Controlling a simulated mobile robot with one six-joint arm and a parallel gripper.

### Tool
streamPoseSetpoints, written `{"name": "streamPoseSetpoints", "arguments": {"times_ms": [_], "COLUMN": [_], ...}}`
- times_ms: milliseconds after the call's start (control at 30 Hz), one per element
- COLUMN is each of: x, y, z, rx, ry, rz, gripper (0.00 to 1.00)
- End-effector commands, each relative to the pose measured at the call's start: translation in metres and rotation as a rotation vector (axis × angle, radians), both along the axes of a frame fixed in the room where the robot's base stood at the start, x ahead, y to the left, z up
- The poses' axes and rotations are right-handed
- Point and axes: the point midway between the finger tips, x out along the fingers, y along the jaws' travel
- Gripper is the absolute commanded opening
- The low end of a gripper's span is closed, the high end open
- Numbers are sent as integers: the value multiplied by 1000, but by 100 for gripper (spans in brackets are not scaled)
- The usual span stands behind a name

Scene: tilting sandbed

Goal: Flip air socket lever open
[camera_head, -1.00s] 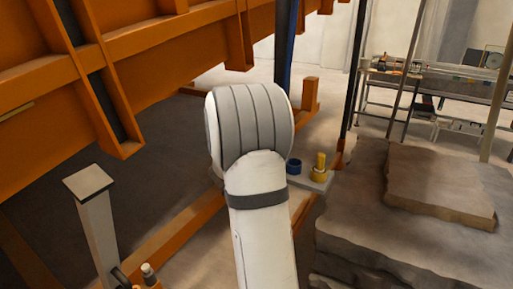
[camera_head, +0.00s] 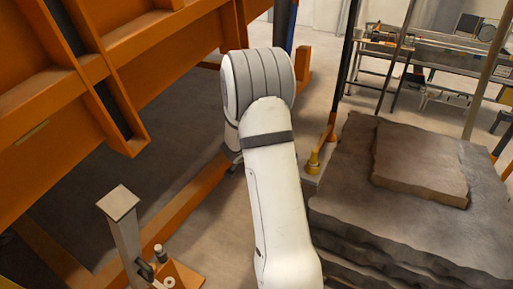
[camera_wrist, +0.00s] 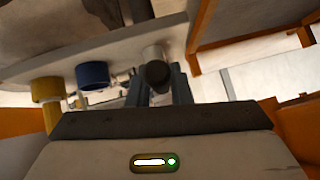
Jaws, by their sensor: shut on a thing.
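In the wrist view, my gripper (camera_wrist: 158,88) is shut on a dark, round-ended piece, which looks like the air socket lever (camera_wrist: 158,74). A short grey cylinder (camera_wrist: 152,52) is right behind it, next to a pale plate (camera_wrist: 110,52). A blue ring-shaped fitting (camera_wrist: 93,74) and a yellow fitting (camera_wrist: 47,91) sit to the left along the plate. The yellow fitting (camera_head: 314,160) also shows in the head view, just right of my arm. My arm hides the gripper, the lever and the blue fitting there. I cannot tell the lever's exact angle.
A large orange steel frame (camera_head: 110,65) fills the left of the head view. Layered stone slabs (camera_head: 400,190) stand close on the right. A grey post (camera_head: 122,225) rises at lower left. A workbench (camera_head: 430,62) is at the back right.

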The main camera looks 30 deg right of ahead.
Motion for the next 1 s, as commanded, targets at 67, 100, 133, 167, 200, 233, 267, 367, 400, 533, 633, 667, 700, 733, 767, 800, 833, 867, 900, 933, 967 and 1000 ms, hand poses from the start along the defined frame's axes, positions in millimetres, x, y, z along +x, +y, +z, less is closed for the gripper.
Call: {"name": "streamPoseSetpoints", "arguments": {"times_ms": [67,100,133,167,200,233,267,367,400,533,633,667,700,733,767,800,833,867,900,933,967,1000], "x": [3,4,4,5,5,5,6,6,6,7,7,7,6,6,6,6,6,6,6,6,6,5], "y": [0,1,2,2,3,4,4,5,6,7,8,8,9,9,10,10,10,10,11,11,11,11], "z": [6,6,6,6,6,6,5,5,5,6,5,4,4,4,3,3,3,3,2,2,2,3], "rx": [-4,-2,-2,-2,-1,-1,-2,-2,-2,-2,0,0,1,2,1,2,3,2,3,3,3,4], "ry": [-7,-7,-6,-6,-6,-6,-6,-6,-7,-7,-5,-4,-3,-3,-2,-1,-1,0,0,0,1,1], "rz": [-1,1,2,4,5,6,6,9,10,12,14,14,15,15,16,16,18,17,17,17,18,19], "gripper": [0,0,0,0,0,0,0,0,0,21,29,32,35,37,40,41,41,41,41,41,41,41]}}
